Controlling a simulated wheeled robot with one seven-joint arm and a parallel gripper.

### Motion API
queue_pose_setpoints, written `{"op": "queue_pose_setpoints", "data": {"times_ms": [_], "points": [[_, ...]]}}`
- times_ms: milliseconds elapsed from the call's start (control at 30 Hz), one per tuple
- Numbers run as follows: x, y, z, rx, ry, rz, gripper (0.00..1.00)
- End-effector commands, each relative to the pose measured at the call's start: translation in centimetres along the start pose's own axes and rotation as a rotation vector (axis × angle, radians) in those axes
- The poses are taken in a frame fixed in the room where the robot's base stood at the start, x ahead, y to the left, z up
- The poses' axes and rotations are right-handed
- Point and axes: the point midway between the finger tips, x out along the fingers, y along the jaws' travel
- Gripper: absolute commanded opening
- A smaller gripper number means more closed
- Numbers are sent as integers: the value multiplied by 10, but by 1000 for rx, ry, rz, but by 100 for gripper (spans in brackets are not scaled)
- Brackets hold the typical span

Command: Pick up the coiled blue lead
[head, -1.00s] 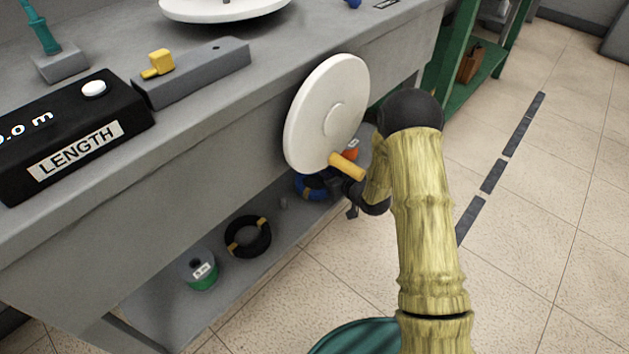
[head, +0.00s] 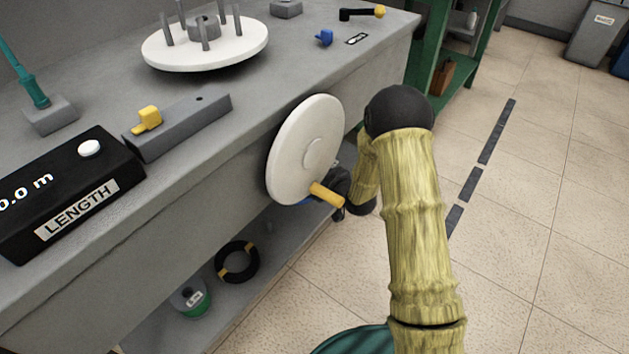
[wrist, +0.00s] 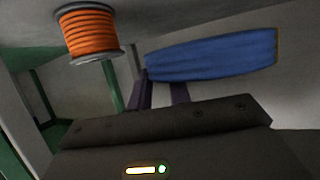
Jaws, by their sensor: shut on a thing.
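The coiled blue lead (wrist: 212,55) is in the wrist view, seen edge-on at the ends of my gripper's fingers (wrist: 164,92). My gripper is shut on it. In the head view, only a sliver of blue (head: 304,201) shows below the white disc (head: 306,150), which hides most of the coil. My gripper (head: 338,205) is partly hidden there behind the yellow handle (head: 327,195) and the disc.
A black coil (head: 237,262) and a green spool (head: 191,298) lie on the lower shelf. An orange spool (wrist: 89,32) is close to the blue lead in the wrist view. The bench (head: 215,135) overhangs the shelf. The floor at right is clear.

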Motion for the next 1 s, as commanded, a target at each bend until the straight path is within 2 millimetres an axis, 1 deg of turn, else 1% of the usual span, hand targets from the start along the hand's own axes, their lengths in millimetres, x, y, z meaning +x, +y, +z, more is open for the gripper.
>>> {"op": "queue_pose_setpoints", "data": {"times_ms": [33,133,767,867,1000], "points": [[-4,0,-10,0,3,1,0],[-6,0,-15,0,2,1,0],[-5,-2,-15,1,2,0,0],[-9,1,-17,10,1,19,0],[-23,12,-16,41,-3,91,0]]}}
